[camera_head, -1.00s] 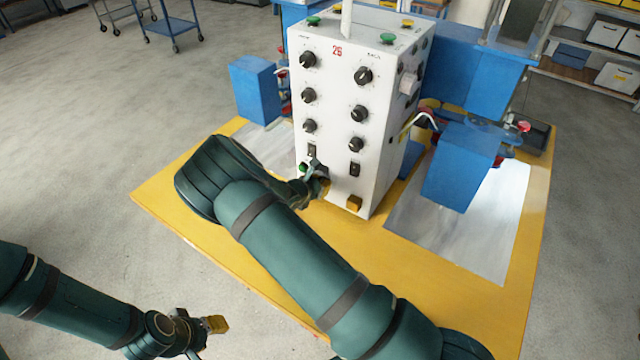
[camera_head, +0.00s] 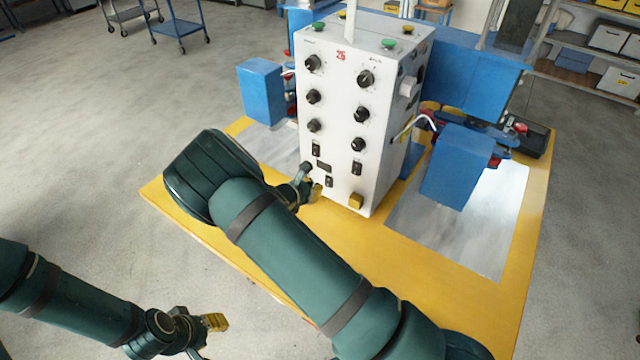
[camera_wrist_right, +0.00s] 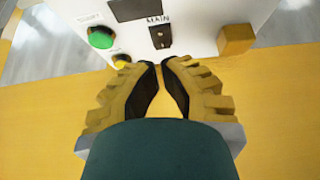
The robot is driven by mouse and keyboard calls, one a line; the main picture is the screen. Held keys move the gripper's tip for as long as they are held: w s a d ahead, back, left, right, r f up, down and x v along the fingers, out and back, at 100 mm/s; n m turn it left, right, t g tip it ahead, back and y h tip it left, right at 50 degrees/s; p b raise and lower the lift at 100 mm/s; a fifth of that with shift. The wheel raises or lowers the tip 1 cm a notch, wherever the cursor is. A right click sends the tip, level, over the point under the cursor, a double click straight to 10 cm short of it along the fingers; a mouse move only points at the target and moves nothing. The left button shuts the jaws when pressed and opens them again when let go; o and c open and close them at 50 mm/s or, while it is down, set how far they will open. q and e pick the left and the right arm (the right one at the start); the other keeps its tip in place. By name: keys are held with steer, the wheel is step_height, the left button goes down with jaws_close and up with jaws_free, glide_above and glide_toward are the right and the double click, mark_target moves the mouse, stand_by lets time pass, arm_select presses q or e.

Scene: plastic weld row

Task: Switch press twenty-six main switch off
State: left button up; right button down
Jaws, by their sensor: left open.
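Press twenty-six is a white cabinet (camera_head: 337,120) with a red 26 and black knobs. Its main switch (camera_head: 329,182) is a small black switch low on the front. In the right wrist view the main switch (camera_wrist_right: 160,37) sits under the label MAIN, just beyond my fingertips; its on or off position is unclear. My right gripper (camera_head: 316,190) is just in front of the panel's lower left. In the wrist view my right gripper (camera_wrist_right: 160,63) has its yellow fingertips nearly together, nothing between them, apart from the switch. My left gripper (camera_head: 217,322) is open at lower left, away from the press.
A green button (camera_wrist_right: 101,38) and a small yellow button (camera_wrist_right: 121,61) lie left of the switch. A yellow block (camera_wrist_right: 237,40) sticks out at right. Blue units (camera_head: 458,170) flank the cabinet on the yellow table (camera_head: 165,187).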

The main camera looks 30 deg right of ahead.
arm_select(q)
steer(key=shift+w+d+r, duration=0.15)
steer(key=shift+w+r, duration=0.1)
steer(key=shift+w, duration=0.1)
arm_select(e)
steer(key=r+v, duration=0.1)
steer(key=v, duration=0.6)
steer(key=shift+w+d, duration=0.2)
steer(key=shift+w, duration=0.05)
steer(key=shift+f, duration=0.1)
